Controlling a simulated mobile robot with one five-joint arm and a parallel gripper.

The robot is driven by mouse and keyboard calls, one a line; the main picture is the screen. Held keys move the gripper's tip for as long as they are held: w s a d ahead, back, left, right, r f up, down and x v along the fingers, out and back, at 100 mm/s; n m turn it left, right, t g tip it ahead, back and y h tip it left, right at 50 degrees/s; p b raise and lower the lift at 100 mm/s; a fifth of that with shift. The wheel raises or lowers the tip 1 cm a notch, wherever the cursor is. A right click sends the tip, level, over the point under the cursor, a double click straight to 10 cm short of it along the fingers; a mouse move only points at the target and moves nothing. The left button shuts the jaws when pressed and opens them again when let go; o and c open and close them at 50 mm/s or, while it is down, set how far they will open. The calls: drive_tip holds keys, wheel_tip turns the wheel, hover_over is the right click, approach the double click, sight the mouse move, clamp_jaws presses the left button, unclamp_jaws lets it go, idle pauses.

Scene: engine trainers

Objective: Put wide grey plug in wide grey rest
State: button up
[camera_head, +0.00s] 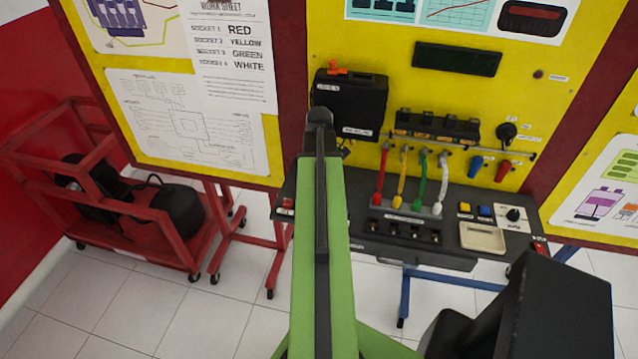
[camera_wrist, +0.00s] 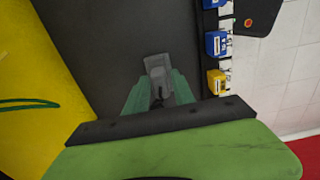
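In the wrist view, my gripper (camera_wrist: 158,88) has its two green fingers closed on the sides of a grey block-like piece, which looks like the wide grey plug (camera_wrist: 157,68). It is seen against a dark surface, and I cannot tell whether it touches it. In the head view, my green arm reaches up the middle toward the yellow panel, and its far end covers the fingers and the plug. I cannot pick out the wide grey rest in either view.
The black desk (camera_head: 375,252) carries red, yellow, green and white plugs on leads. A rail holds a blue plug (camera_head: 476,166) and a red plug (camera_head: 503,171). A black box (camera_head: 362,104) is on the yellow panel. A red cart (camera_head: 135,225) stands left.

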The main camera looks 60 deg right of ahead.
wheel_tip(320, 180, up, 6)
drive_tip(key=p, duration=0.5)
drive_tip(key=shift+f, duration=0.2)
drive_tip(key=shift+p, duration=0.3)
drive_tip(key=shift+r+p, duration=0.55)
drive_tip(key=shift+r, duration=0.05)
drive_tip(key=shift+f, duration=0.1)
drive_tip(key=o, duration=0.6)
